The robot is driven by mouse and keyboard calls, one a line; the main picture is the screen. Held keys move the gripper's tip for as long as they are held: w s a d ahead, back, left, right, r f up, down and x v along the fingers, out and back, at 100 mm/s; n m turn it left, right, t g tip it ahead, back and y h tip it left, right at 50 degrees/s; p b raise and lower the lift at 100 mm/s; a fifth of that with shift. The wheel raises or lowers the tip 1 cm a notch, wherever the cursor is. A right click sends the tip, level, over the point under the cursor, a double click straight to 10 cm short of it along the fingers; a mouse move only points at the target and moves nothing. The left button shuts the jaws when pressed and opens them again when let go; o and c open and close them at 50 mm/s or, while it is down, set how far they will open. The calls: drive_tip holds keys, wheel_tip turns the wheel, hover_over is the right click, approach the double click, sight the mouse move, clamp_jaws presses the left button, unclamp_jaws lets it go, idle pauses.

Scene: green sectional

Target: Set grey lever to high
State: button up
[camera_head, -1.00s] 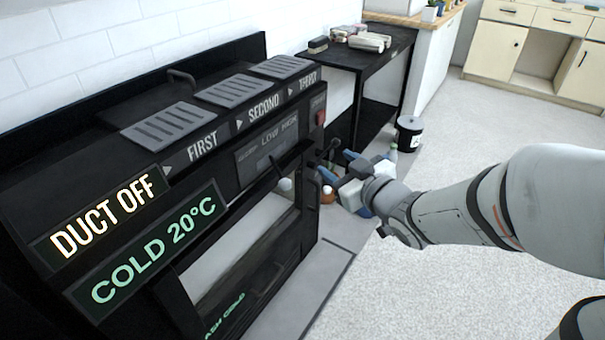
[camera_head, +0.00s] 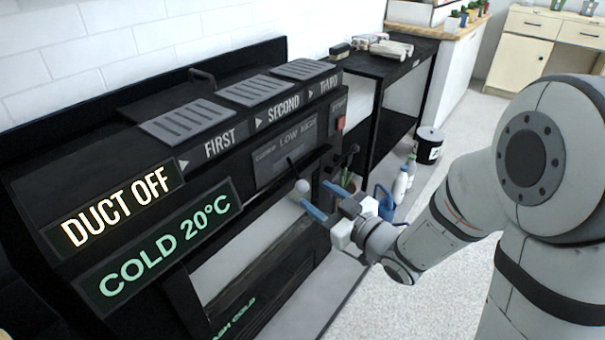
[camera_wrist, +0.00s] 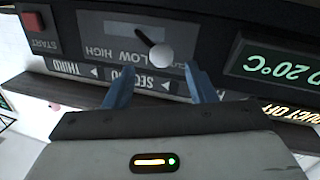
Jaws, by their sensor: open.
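The grey lever (camera_head: 301,187) has a round pale knob on a dark stem. It sticks out from a panel marked LOW and HIGH (camera_head: 284,150) on the front of the black machine. In the wrist view the knob (camera_wrist: 159,54) appears just beyond my fingertips, between their lines, and the stem reaches back to a slot in the panel. My gripper (camera_head: 320,199) is open, with its two blue fingers pointing at the lever from the right. In the wrist view both fingers of my gripper (camera_wrist: 159,70) show, with nothing held. I cannot tell whether a finger touches the knob.
The machine carries a DUCT OFF display (camera_head: 118,208) and a COLD 20°C display (camera_head: 168,240). A red START switch (camera_head: 340,123) is right of the lever panel. A black table (camera_head: 420,60) stands behind. Bottles (camera_head: 400,187) and a black bucket (camera_head: 429,145) stand on the floor.

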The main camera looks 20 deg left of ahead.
sight(307, 190)
drive_tip(key=p, duration=0.3)
drive_tip(key=shift+w+a+r, duration=0.15)
drive_tip(key=shift+a+r, duration=0.05)
drive_tip(key=shift+a, duration=0.15)
drive_tip(key=shift+w+a+f+p, duration=0.1)
drive_tip(key=shift+a+p, duration=0.05)
drive_tip(key=shift+p, duration=0.3)
drive_tip(key=b+x, duration=0.1)
drive_tip(key=x, duration=0.4)
drive_tip(key=shift+f+b, duration=0.2)
drive_tip(key=shift+b, duration=0.1)
clamp_jaws()
